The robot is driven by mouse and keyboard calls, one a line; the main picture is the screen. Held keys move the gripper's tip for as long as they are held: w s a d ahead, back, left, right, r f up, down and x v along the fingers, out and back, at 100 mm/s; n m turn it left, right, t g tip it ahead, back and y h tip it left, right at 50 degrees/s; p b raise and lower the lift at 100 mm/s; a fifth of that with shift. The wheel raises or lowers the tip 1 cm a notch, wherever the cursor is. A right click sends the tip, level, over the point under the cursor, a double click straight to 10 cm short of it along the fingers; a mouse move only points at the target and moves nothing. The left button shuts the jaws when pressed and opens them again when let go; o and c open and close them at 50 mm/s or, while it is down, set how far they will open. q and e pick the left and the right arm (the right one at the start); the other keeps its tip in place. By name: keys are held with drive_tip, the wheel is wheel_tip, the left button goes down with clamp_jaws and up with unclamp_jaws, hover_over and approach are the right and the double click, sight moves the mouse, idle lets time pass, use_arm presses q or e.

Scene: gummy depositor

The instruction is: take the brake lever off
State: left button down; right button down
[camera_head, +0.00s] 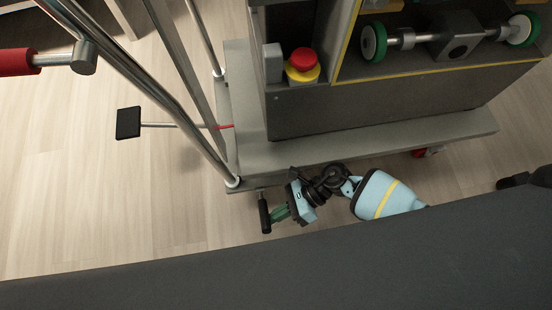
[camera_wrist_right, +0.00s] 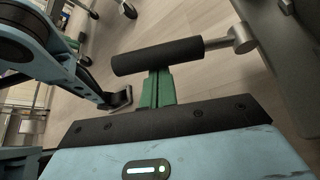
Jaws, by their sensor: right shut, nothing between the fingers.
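The brake lever appears to be the black cylindrical grip (camera_head: 264,215) on a short metal arm at the lower left corner of the grey machine base. In the right wrist view the same black grip (camera_wrist_right: 157,56) lies across the front of my fingers, with its metal rod and pivot to the right. My right gripper (camera_head: 278,214) has green fingers, shut and empty, just right of the grip. In the wrist view its fingertips (camera_wrist_right: 157,76) end at the grip's near side; I cannot tell whether they touch it. My left gripper is not in view.
The machine base (camera_head: 360,147) runs along behind my right arm. A red emergency button (camera_head: 303,60) sits on the machine. A black pedal plate (camera_head: 128,122) on a thin rod and slanted metal rails stand to the left. A red handle (camera_head: 16,62) is at the upper left. Open floor lies lower left.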

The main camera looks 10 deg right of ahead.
drive_tip(key=shift+w+r, duration=0.1)
drive_tip(key=shift+r, duration=0.25)
idle(0.4)
